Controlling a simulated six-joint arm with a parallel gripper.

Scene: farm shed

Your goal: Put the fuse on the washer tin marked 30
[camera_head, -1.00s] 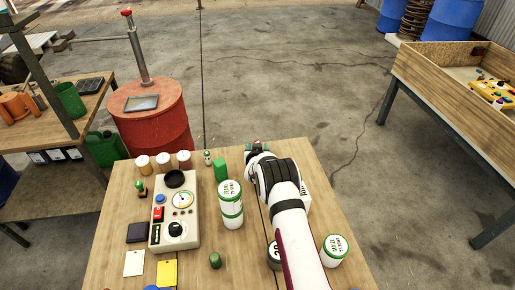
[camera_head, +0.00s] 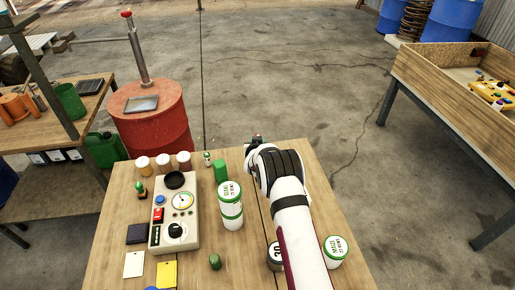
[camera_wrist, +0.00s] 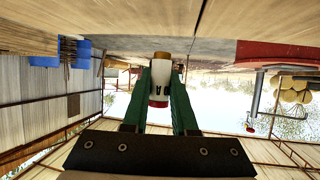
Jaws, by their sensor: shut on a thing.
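My gripper (camera_wrist: 161,68) is shut on the fuse (camera_wrist: 160,88), a small white cylinder with a tan top end and a reddish band at its lower end. The green fingers hold it from both sides in the wrist view. In the head view my arm hides most of the fuse, and the gripper is at the table's far edge. A dark round tin (camera_head: 275,257), with white marking that looks like 30, stands at the near side of the table. My forearm partly covers it, and the gripper is well beyond it.
A white and green tin (camera_head: 334,251) stands right of my forearm. Stacked white and green tins (camera_head: 230,206) stand to its left, beside a meter box (camera_head: 175,222). Bare wood lies near the front.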

